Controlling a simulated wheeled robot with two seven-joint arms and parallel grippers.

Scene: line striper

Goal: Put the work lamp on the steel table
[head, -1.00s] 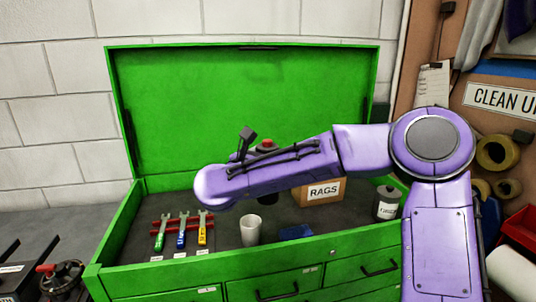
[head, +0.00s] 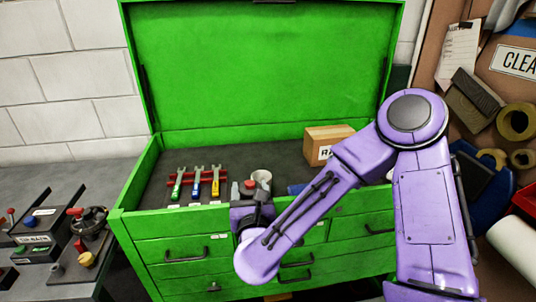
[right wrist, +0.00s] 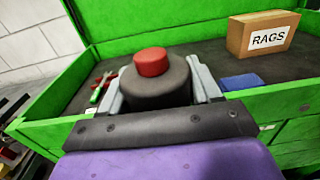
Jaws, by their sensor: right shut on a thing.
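The work lamp looks to be the dark round body with a red top. It sits between the fingers of my right gripper (head: 246,192) in the head view, with its red top (head: 249,185) showing. In the right wrist view the lamp (right wrist: 156,88) is upright, with a grey finger of my right gripper (right wrist: 158,92) on each side of it. The gripper is shut on it, at the front edge of the green tool chest. The grey table (head: 62,185), likely the steel table, is at the left in the head view. My left gripper is not in view.
A control box (head: 40,226) and a valve-like handwheel (head: 91,222) stand on the grey table. The table's back part looks clear.

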